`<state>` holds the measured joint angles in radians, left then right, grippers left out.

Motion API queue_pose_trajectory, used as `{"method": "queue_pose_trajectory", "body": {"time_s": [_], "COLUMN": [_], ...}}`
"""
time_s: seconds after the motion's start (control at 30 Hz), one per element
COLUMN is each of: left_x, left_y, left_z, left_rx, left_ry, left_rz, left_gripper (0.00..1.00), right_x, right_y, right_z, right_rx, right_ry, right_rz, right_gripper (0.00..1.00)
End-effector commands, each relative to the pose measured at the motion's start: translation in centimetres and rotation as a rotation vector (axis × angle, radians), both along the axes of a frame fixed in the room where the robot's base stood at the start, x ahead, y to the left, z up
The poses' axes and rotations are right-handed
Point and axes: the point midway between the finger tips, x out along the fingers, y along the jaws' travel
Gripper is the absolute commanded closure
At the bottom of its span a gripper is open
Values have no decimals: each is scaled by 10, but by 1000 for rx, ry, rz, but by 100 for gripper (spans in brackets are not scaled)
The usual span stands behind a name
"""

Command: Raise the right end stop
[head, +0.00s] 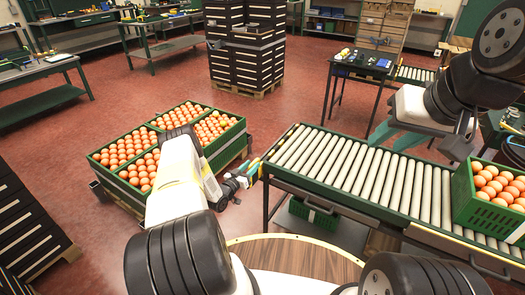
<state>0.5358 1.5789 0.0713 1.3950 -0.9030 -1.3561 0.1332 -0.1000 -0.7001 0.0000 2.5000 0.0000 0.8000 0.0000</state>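The roller conveyor (345,168) runs from the centre to the right edge. I cannot make out a right end stop on it; its right end is cut off by the frame. A green crate of oranges (462,203) stands on the rollers at the far right. My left gripper (253,169) is just off the conveyor's left end, its teal tips small and close to the frame. My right gripper (388,138) reaches in from the upper right, over the conveyor's far side, its teal fingers pointing left. I see nothing held in either, but their finger gaps are unclear.
Green crates full of oranges (223,146) stand on a low pallet at left, partly behind my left arm. Black stacked crates (245,55) stand behind. A small dark table (362,63) stands beyond the conveyor. The rollers left of the conveyor's crate are bare.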

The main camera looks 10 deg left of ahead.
Motion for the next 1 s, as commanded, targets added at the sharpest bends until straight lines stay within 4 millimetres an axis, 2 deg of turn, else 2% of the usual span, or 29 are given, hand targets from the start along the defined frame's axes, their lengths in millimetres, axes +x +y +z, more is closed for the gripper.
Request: {"method": "queue_pose_trajectory", "body": {"time_s": [0.1,0.2,0.5,0.53,0.7,0.73,1.0], "left_x": [16,23,26,26,26,26,26], "left_y": [-6,-8,-9,-9,-9,-9,-10], "left_z": [0,0,0,0,0,0,0], "left_rx": [2,1,0,0,0,0,-1], "left_ry": [-2,-1,1,1,1,1,1], "left_rz": [-1,0,1,1,1,0,0], "left_gripper": [62,62,62,64,98,100,100], "right_x": [0,0,0,0,0,0,0], "right_y": [0,0,0,0,0,0,0], "right_z": [0,0,0,0,0,0,0], "right_rx": [0,0,0,0,0,0,0], "right_ry": [0,0,0,0,0,0,0], "right_rz": [0,0,0,0,0,0,0], "right_gripper": [64,64,64,64,64,64,64]}}
